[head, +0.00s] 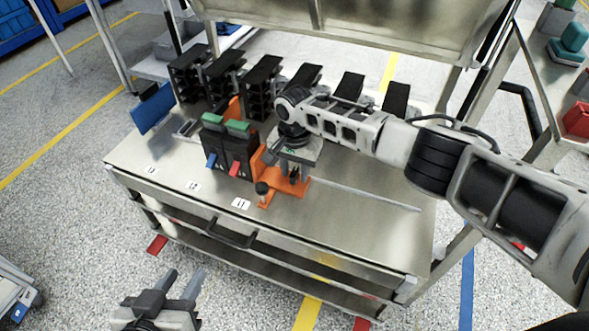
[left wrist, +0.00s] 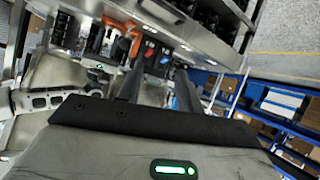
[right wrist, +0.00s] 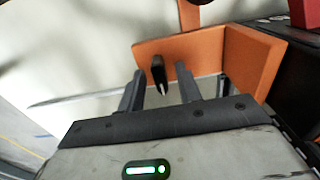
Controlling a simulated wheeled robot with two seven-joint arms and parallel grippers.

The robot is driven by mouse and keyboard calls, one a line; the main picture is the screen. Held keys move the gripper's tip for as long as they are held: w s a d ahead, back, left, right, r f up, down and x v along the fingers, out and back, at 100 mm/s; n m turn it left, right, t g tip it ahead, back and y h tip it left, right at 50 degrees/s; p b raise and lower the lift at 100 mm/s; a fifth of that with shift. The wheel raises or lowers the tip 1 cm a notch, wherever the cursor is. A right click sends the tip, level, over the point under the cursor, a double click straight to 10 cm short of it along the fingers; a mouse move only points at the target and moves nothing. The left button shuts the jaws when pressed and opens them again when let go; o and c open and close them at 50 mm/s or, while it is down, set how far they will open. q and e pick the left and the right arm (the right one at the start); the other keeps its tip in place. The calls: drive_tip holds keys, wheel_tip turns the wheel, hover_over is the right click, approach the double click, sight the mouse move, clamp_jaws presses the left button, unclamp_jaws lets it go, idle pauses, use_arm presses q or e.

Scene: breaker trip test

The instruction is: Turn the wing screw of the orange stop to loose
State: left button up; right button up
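The orange stop (head: 292,188) sits on the bench top, at the right side of the black breakers. It fills the upper middle of the right wrist view (right wrist: 252,62). A small dark wing screw (right wrist: 158,74) stands at its face there, seen nearly edge-on. My right gripper (right wrist: 161,78) is open, one finger on each side of the wing screw, with visible gaps; I cannot tell any contact. In the head view the right gripper (head: 297,172) is over the stop and hides the screw. My left gripper (head: 184,276) is open and empty, in front of the bench.
Two black breakers (head: 228,152) with green tops, one blue and one red lever, stand left of the stop. A dark knob (head: 262,188) is on the stop's front arm. A thin rail (head: 370,194) runs right. Several black units (head: 262,85) line the back. The bench front (head: 330,235) is clear.

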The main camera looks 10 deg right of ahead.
use_arm(q)
drive_tip(key=shift+f, duration=0.1)
use_arm(e)
clamp_jaws()
